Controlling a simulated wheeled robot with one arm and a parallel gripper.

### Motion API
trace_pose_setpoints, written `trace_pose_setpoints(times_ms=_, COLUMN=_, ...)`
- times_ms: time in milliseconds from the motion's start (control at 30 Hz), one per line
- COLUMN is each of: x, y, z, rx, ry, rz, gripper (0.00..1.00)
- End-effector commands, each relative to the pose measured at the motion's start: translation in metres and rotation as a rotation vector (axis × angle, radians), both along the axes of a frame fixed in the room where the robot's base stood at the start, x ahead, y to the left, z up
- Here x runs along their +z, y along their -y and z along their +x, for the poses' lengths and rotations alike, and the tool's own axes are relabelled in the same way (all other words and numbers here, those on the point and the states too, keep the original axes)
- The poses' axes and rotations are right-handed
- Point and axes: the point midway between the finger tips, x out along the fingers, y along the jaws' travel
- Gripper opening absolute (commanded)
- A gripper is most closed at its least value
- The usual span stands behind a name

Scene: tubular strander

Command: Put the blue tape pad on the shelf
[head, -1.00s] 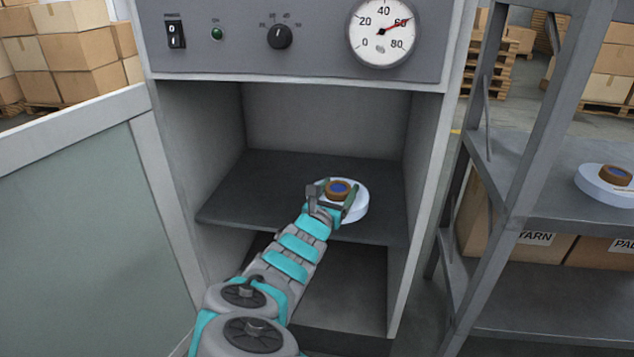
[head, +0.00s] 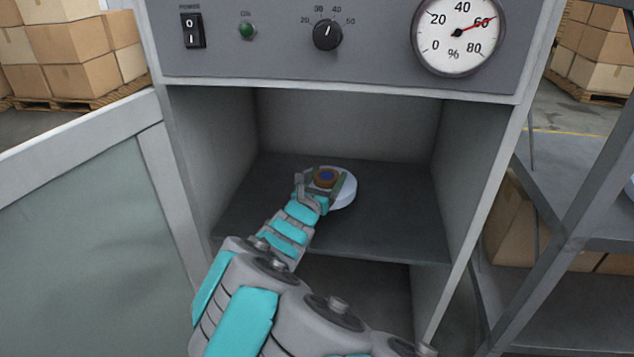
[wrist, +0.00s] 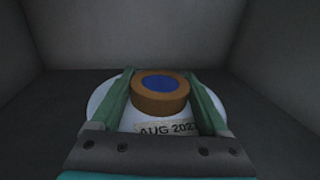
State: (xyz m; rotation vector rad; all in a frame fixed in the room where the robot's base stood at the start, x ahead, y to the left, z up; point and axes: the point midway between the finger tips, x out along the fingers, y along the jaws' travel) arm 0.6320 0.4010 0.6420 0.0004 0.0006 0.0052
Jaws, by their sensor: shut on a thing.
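The blue tape pad (head: 345,191) is a white round disc with a brown hub and a blue centre. It is inside the open cabinet, over the dark inner shelf (head: 395,215). My gripper (head: 325,181) reaches in from the front and is shut on the pad's hub. In the wrist view, green fingers (wrist: 160,88) flank the hub of the pad (wrist: 103,98), with an "AUG 202…" label in front, its last digit unclear. I cannot tell whether the disc touches the shelf or hangs just above it.
The cabinet's side walls and back wall enclose the shelf. A control panel with a gauge (head: 457,33) is above the opening. The open door (head: 75,210) is at the left. A metal rack (head: 570,225) stands at the right, with a white disc partly cut off at the picture edge.

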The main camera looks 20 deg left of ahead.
Motion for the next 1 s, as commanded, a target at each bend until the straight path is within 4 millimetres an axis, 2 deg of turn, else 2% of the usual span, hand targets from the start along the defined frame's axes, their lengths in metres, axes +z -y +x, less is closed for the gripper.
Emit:
trace_pose_setpoints(times_ms=133, x=-0.003, y=-0.004, z=0.002, rx=0.003, ry=-0.001, rz=0.000, gripper=0.05)
trace_pose_setpoints(times_ms=200, x=-0.021, y=-0.007, z=0.003, rx=0.003, ry=-0.004, rz=-0.001, gripper=0.05)
trace_pose_setpoints(times_ms=333, x=-0.036, y=-0.012, z=0.006, rx=0.006, ry=-0.001, rz=0.000, gripper=0.05)
trace_pose_setpoints(times_ms=733, x=-0.039, y=-0.012, z=0.007, rx=0.006, ry=0.002, rz=0.000, gripper=0.05)
trace_pose_setpoints(times_ms=767, x=-0.039, y=-0.012, z=0.007, rx=0.006, ry=0.001, rz=0.000, gripper=0.80)
trace_pose_setpoints(times_ms=933, x=-0.039, y=-0.012, z=0.007, rx=0.006, ry=0.001, rz=0.000, gripper=0.99)
trace_pose_setpoints(times_ms=1000, x=-0.039, y=-0.012, z=0.007, rx=0.006, ry=0.001, rz=0.000, gripper=1.00)
